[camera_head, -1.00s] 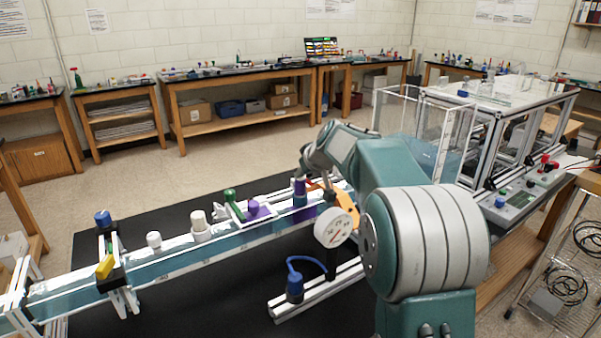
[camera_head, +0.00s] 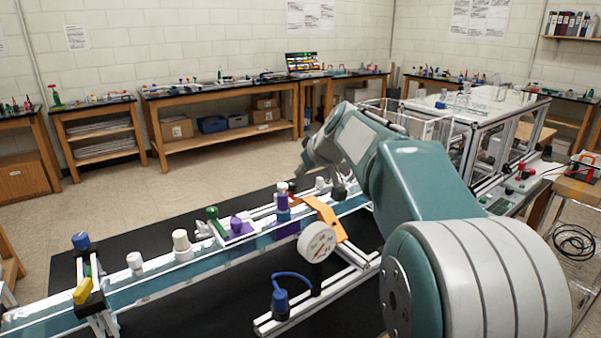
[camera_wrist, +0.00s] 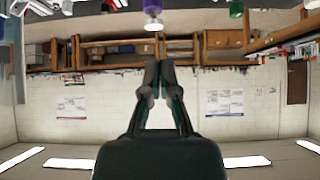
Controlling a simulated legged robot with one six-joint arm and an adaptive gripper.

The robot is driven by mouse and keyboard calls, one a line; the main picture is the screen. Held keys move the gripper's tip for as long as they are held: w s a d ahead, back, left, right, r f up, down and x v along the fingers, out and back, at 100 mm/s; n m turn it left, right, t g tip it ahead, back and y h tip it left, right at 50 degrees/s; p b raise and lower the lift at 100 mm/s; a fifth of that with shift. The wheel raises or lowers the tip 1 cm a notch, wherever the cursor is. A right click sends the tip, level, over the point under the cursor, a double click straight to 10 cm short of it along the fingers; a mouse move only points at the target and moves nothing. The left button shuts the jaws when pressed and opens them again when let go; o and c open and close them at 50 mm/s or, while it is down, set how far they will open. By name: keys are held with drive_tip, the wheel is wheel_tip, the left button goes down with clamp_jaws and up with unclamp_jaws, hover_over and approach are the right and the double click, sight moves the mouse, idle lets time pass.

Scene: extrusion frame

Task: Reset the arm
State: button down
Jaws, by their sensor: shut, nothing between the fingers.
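My arm reaches from the lower right over the far side of the extrusion frame in the head view. My gripper shows in the wrist view (camera_wrist: 158,72), with its two dark fingers together and nothing held. In the head view its small dark end shows only partly, behind the purple and white cylinder (camera_head: 282,195). The extrusion frame's long rail (camera_head: 160,284) runs across the black tabletop (camera_head: 190,312). A purple and white piece (camera_wrist: 153,12) is at the top of the wrist view, just past the fingertips and apart from them in the picture.
The rail carries a white knob (camera_head: 182,243), a green-topped part (camera_head: 213,217) and a blue-topped clamp (camera_head: 81,242). A dial gauge (camera_head: 317,242) and an orange bracket (camera_head: 326,216) stand close to my arm. A clear-panelled frame (camera_head: 480,125) is at the right.

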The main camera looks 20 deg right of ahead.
drive_tip(key=s+a+f+m+g, duration=0.1)
drive_tip(key=s+a+f, duration=0.2)
drive_tip(key=s, duration=0.8)
drive_tip(key=s+a+f+m+g+h, duration=0.1)
drive_tip(key=s+a+f, duration=0.2)
drive_tip(key=s, duration=0.8)
drive_tip(key=s+a+f+m+g+h, duration=0.1)
drive_tip(key=s+a+f, duration=0.3)
drive_tip(key=s, duration=0.7)
wheel_tip(320, 180, down, 2)
drive_tip(key=shift+s+f, duration=0.15)
drive_tip(key=shift+s, duration=0.25)
